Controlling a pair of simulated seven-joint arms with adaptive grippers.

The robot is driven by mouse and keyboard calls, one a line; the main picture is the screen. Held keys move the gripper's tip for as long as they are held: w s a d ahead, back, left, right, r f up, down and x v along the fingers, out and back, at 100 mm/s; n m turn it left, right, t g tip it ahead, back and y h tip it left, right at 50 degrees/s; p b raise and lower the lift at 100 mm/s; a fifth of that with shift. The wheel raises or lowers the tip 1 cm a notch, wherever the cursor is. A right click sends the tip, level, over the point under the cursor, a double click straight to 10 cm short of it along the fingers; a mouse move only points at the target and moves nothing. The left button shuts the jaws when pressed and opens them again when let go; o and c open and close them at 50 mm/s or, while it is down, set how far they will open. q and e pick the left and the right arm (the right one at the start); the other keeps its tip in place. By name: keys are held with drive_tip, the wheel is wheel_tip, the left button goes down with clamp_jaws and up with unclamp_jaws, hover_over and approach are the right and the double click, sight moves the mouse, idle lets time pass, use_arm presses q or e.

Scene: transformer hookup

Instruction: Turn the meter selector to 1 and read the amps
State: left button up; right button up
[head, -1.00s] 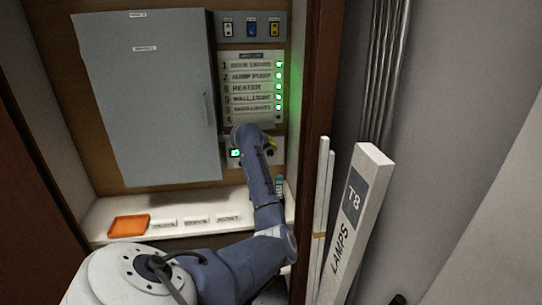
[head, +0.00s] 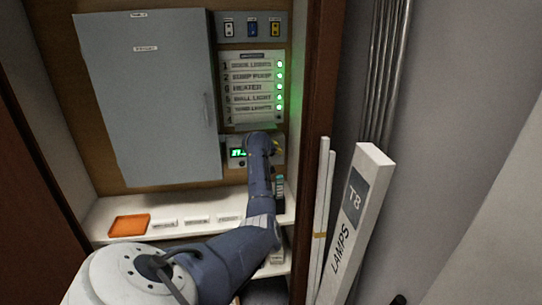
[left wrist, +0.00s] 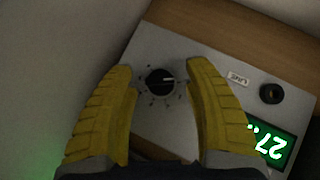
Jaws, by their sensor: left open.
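The meter is a pale panel on the back board, with a lit green display (head: 237,153) in the head view. In the left wrist view the panel (left wrist: 205,65) shows a black round selector knob (left wrist: 160,82) with a white pointer line and small marks around it. The marks are too small to read. The display (left wrist: 270,143) appears turned and reads about 27, partly cut by a finger. My left gripper (left wrist: 163,75) is open, with its yellow fingers on either side of the knob, apparently apart from it. In the head view my arm hides most of the gripper and the knob.
A black round socket (left wrist: 271,93) sits beside a small label on the panel. Above the meter is a labelled switch list (head: 252,88) with several green lights. A grey cabinet door (head: 145,100) stands left. An orange tray (head: 129,226) lies on the shelf. A lamps box (head: 352,225) leans right.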

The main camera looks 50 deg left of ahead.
use_arm(q)
drive_tip(key=shift+c, duration=0.4)
clamp_jaws()
